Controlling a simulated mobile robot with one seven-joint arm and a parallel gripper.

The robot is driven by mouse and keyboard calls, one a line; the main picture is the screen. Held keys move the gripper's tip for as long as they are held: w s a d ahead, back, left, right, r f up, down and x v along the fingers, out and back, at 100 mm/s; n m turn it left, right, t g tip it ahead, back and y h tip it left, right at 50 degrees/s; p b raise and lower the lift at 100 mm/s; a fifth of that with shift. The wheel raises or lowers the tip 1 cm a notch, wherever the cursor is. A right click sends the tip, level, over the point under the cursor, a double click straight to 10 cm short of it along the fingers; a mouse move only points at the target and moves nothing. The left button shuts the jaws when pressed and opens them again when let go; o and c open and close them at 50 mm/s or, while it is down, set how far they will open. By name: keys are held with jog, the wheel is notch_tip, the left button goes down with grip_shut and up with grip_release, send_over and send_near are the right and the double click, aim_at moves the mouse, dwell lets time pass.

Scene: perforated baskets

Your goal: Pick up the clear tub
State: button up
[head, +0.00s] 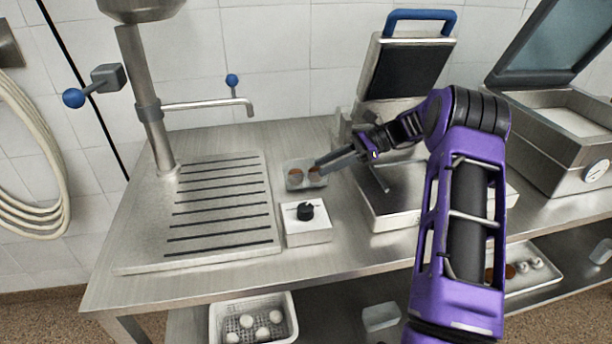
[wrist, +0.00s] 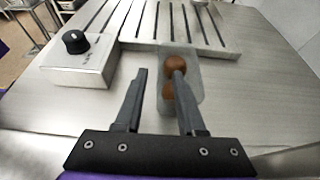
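The clear tub (head: 294,184) stands on the steel counter beside the ribbed drainboard, with brown round items in it. It also shows in the wrist view (wrist: 195,92). My gripper (head: 322,165) reaches in from the right, its fingertips overlapping the tub's right end in the head view. In the wrist view my gripper (wrist: 159,72) is open. Its right finger overlaps the tub and brown items, and its left finger appears beyond the tub's left side. Nothing is held between the fingers. I cannot tell whether they touch the tub.
A white box with a black knob (head: 307,232) stands just in front of the tub. The drainboard (head: 262,165) is to the left, and an open press with a blue handle (head: 412,65) is to the right. A white basket (head: 250,300) and another clear container (head: 381,317) sit below.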

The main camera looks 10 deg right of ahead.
aim_at(310, 172)
jog(key=x, duration=0.3)
jog(key=shift+a, duration=0.35)
grip_shut()
